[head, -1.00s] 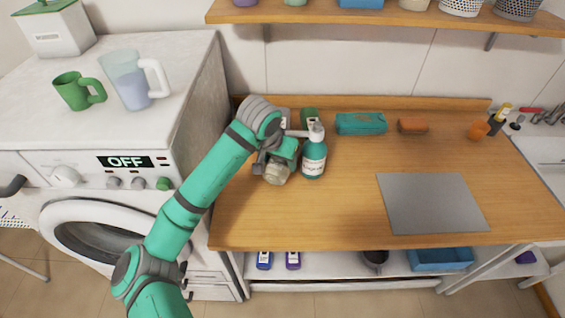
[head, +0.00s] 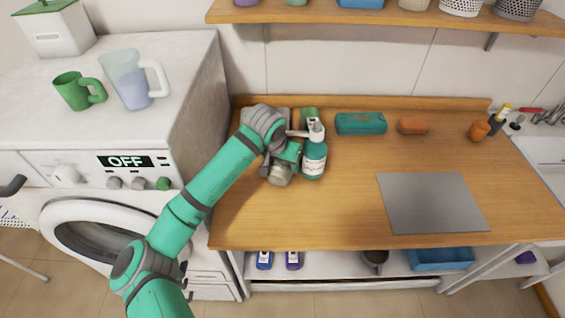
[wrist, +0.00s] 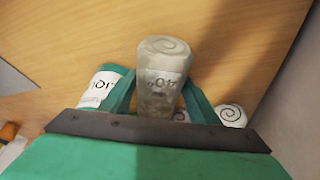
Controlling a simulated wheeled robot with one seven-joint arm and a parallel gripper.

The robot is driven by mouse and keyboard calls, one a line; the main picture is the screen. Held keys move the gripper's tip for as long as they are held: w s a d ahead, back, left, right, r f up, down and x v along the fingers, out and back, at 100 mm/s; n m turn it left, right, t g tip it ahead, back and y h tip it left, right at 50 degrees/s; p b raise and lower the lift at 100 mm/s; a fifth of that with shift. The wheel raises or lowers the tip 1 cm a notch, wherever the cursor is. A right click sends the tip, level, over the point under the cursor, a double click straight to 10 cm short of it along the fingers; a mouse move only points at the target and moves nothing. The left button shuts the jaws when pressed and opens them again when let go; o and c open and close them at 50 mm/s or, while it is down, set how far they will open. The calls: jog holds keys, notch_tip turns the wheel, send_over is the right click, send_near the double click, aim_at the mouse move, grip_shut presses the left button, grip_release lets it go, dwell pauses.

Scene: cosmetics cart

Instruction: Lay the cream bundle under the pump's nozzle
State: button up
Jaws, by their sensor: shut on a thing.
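The cream bundle (head: 279,176) is a pale rolled cloth with a spiral end. It also shows in the wrist view (wrist: 162,75), between my fingers. My gripper (head: 288,158) is shut on it, just left of the pump bottle; in the wrist view my gripper (wrist: 160,100) reaches up from the bottom. The teal pump bottle (head: 314,162) stands upright with a white label. Its white nozzle (head: 298,133) points left, over my gripper. I cannot tell whether the bundle touches the counter. In the wrist view a teal labelled thing (wrist: 105,88) is to the left, probably the bottle.
Another pale roll (wrist: 232,115) lies right of my gripper in the wrist view. A green thing (head: 309,114) stands behind the bottle. A teal pack (head: 360,123) and an orange block (head: 413,126) lie farther right. The front middle counter (head: 340,215) is clear beside a grey mat (head: 432,203).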

jog(key=o, duration=1)
jog(key=shift+r, duration=0.1)
jog(key=v, duration=1.2)
